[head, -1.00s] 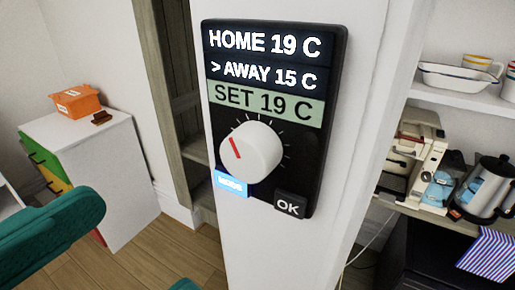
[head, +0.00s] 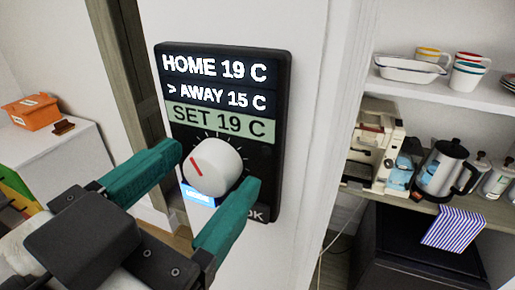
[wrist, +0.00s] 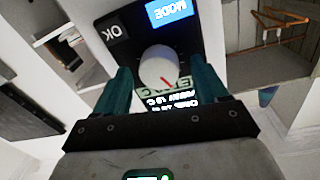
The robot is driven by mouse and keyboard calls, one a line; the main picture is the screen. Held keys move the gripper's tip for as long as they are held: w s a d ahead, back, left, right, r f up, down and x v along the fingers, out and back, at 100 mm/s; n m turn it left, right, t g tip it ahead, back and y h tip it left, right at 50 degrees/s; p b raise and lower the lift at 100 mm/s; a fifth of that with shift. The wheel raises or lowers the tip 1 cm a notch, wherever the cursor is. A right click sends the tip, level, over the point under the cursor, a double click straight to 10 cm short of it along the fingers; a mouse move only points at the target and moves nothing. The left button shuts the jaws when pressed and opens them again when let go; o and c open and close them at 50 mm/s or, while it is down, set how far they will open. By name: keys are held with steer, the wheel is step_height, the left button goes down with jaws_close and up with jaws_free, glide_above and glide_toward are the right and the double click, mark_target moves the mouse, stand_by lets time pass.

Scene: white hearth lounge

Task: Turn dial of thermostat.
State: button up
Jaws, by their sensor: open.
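The black thermostat (head: 275,85) is mounted on a white post. Its screen reads HOME 19 C, > AWAY 15 C and SET 19 C. The white round dial (head: 217,168) has a red mark pointing to the upper left. My gripper (head: 214,172) is open, with one teal finger at the dial's left and the other at its lower right. In the wrist view the dial (wrist: 158,66) sits between and just beyond the fingertips; I cannot tell whether they touch it. The blue MODE button (wrist: 172,12) is partly covered in the head view, and the OK button (wrist: 113,32) is mostly hidden there.
A shelf (head: 450,92) at the right holds bowls and cups. Below it stand a coffee machine (head: 375,145), a steel kettle (head: 443,168) and a striped cloth (head: 458,228). An orange box (head: 32,112) sits on a white cabinet at the left.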

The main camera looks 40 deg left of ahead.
steer(key=shift+c, duration=0.4)
steer(key=c, duration=1)
steer(key=shift+n, duration=0.3)
steer(key=n+p, duration=0.3)
steer(key=n, duration=0.2)
steer(key=shift+r, duration=0.1)
steer(key=shift+n+p, duration=1.45)
steer(key=shift+n, duration=0.65)
steer(key=shift+a, duration=0.1)
steer(key=o, duration=1.1)
steer(key=shift+f, duration=0.2)
